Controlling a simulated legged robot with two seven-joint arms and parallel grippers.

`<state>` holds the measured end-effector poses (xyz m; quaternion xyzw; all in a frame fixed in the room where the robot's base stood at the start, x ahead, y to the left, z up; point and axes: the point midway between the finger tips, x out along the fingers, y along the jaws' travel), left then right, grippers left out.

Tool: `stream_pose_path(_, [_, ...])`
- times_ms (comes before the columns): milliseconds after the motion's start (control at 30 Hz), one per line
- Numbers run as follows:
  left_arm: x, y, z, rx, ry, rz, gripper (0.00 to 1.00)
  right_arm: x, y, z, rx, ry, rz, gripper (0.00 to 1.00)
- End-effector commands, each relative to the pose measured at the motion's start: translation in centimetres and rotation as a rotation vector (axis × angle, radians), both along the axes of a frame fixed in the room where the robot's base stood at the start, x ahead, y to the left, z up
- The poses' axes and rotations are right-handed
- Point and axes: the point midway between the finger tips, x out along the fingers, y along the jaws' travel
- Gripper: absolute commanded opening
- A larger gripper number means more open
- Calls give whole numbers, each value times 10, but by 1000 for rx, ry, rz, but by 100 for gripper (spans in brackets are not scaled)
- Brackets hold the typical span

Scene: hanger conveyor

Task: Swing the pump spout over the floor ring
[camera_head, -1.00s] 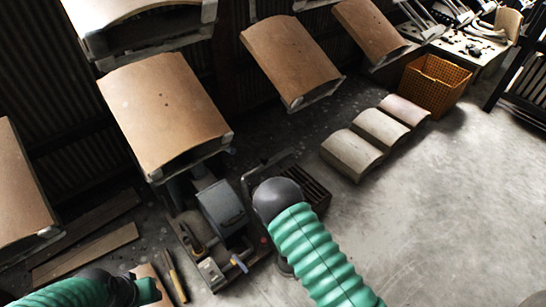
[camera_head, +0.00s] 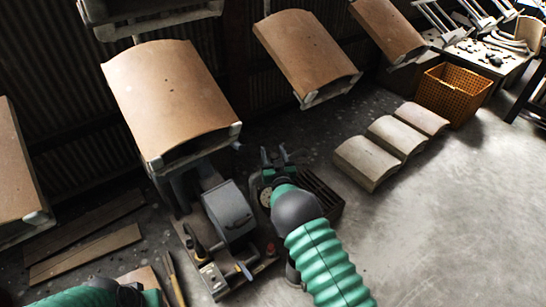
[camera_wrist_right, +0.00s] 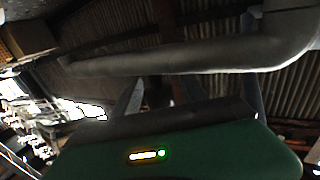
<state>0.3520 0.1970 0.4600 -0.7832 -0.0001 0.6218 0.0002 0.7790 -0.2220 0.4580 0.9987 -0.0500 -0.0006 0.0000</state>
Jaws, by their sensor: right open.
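My right gripper (camera_head: 280,156) is open, its two dark fingers apart, just beyond the pump-like machine (camera_head: 228,212) on the floor. A grey curved pipe (camera_head: 254,188), possibly the pump spout, stands just left of my right wrist and is partly hidden by it. In the right wrist view a thick grey pipe (camera_wrist_right: 180,58) with a bend at the right crosses beyond the gripper. I see no grip on it, and cannot tell whether it touches. I cannot pick out a floor ring for certain. Only part of my left arm shows at the bottom left, without its fingers.
Several brown curved panels (camera_head: 172,98) hang over the machine. A dark slotted grate (camera_head: 322,196) lies beside my right arm. Curved pale blocks (camera_head: 367,162), an orange basket (camera_head: 455,92) and planks (camera_head: 86,254) lie on the floor. The floor at right is clear.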

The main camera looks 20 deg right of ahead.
Motion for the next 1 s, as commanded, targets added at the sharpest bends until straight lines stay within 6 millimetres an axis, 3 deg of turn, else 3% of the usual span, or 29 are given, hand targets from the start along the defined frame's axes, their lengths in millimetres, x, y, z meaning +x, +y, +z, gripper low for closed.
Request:
stream_pose_path(233, [0,0,1,0,0,0,36,1,0,1,0,0,0,48])
stream_pose_path(600, [0,0,0,0,0,0,36,0,0,0,0,0,0,0])
stream_pose_path(1000, [0,0,0,0,0,0,36,0,0,0,0,1,0,0])
